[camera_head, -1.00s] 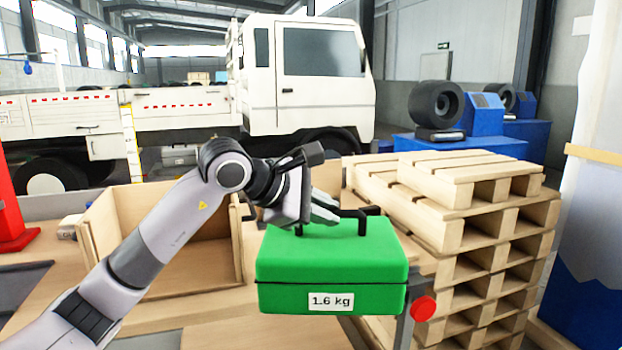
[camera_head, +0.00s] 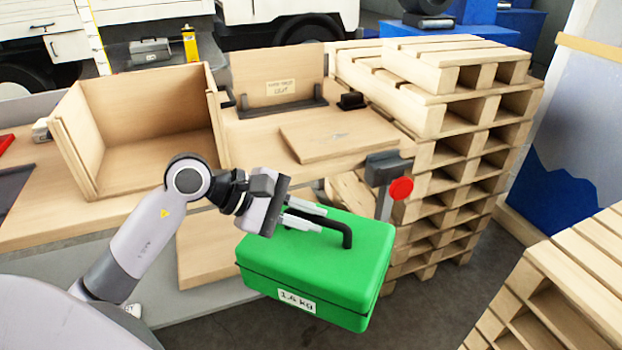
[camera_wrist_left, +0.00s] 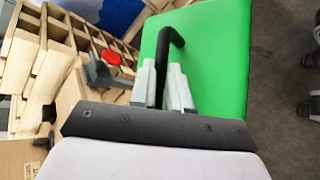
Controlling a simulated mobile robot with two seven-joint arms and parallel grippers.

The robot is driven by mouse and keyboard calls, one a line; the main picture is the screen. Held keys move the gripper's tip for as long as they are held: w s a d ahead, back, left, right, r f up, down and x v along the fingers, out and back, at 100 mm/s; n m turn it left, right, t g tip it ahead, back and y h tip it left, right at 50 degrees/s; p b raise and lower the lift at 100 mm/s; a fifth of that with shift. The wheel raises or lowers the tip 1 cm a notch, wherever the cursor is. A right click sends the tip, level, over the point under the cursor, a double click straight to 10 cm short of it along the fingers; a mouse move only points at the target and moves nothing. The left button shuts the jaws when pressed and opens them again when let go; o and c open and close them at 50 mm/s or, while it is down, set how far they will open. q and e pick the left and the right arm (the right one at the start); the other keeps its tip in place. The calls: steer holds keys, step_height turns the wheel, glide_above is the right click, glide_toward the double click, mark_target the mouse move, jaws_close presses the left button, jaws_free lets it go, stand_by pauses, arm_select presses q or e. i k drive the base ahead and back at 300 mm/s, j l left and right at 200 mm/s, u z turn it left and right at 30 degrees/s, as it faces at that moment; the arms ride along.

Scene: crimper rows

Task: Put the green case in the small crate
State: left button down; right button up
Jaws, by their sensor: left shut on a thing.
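The green case (camera_head: 318,268) has a black handle and a "1.6 kg" label on its front. My left gripper (camera_head: 318,217) is shut on the case's handle and holds the case in the air in front of the bench, slightly tilted. In the left wrist view the fingers (camera_wrist_left: 164,88) close around the black handle, with the green case (camera_wrist_left: 222,60) behind. A small wooden crate (camera_head: 140,92), open at the top and front, stands on the bench to the left of the case. Its floor looks empty. My right gripper is not in view.
The wooden bench (camera_head: 255,150) also bears a flat board (camera_head: 335,138) and a holder with a sign (camera_head: 280,88). A red button on a grey post (camera_head: 400,188) stands at the bench's right end. Stacked pallets (camera_head: 450,120) rise on the right, with another stack (camera_head: 570,280) nearer.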

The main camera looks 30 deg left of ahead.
mark_target(162, 153)
steer(key=k+j+u, duration=0.15)
steer(key=u, duration=0.2)
steer(key=k+j+u, duration=0.15)
steer(key=u, duration=0.25)
steer(key=k+j+u, duration=0.1)
steer(key=j+u, duration=0.25)
